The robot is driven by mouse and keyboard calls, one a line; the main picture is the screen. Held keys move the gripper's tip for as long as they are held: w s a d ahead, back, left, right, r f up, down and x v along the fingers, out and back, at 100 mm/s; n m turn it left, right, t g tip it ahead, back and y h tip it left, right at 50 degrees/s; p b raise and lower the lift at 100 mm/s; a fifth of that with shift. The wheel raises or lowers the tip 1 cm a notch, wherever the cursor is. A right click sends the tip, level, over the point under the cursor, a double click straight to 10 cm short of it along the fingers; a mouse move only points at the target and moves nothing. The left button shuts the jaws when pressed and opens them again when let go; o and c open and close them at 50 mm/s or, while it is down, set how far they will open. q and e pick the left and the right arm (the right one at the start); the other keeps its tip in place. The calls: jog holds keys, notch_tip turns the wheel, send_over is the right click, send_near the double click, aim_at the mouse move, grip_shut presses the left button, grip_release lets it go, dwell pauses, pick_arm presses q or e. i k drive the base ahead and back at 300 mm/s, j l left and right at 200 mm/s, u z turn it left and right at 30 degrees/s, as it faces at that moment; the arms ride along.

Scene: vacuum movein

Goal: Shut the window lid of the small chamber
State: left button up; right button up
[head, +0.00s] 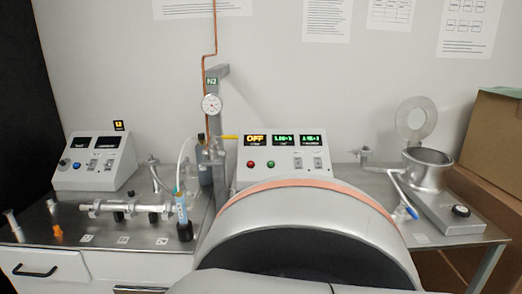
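The small chamber (427,174) is a short, open-topped metal cylinder on a grey base at the right end of the bench. Its window lid (415,118), a round metal flange with a pale round middle, stands raised on its edge behind and above the chamber's mouth. The lid is open, and the rim of the chamber is uncovered. Neither of my grippers shows in the head view.
A large grey drum-like body with an orange rim (313,184) fills the lower middle, left of the small chamber. A blue-handled valve (411,212) and thin tubing are at the chamber's left. A control box (284,158) stands behind the drum. Cardboard boxes (490,135) stand at the far right.

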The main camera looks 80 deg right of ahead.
aim_at(413, 136)
jog(key=z, duration=3.75)
jog(key=i+l+u, duration=0.15)
jog(key=i+l, duration=0.25)
jog(key=i+l+u, duration=0.1)
jog(key=i+l, duration=0.3)
jog(key=l, duration=0.15)
jog(key=i+l+u, duration=0.15)
jog(key=i+l, duration=0.2)
jog(key=l, duration=0.2)
jog(key=l+u, duration=0.3)
jog(key=k+j+u, duration=0.1)
jog(key=j, duration=0.25)
jog(key=k+j+u, duration=0.1)
jog(key=j, duration=0.3)
jog(key=i+l, duration=0.1)
jog(key=l, duration=0.2)
jog(key=i+l+z, duration=0.1)
jog(key=l, duration=0.2)
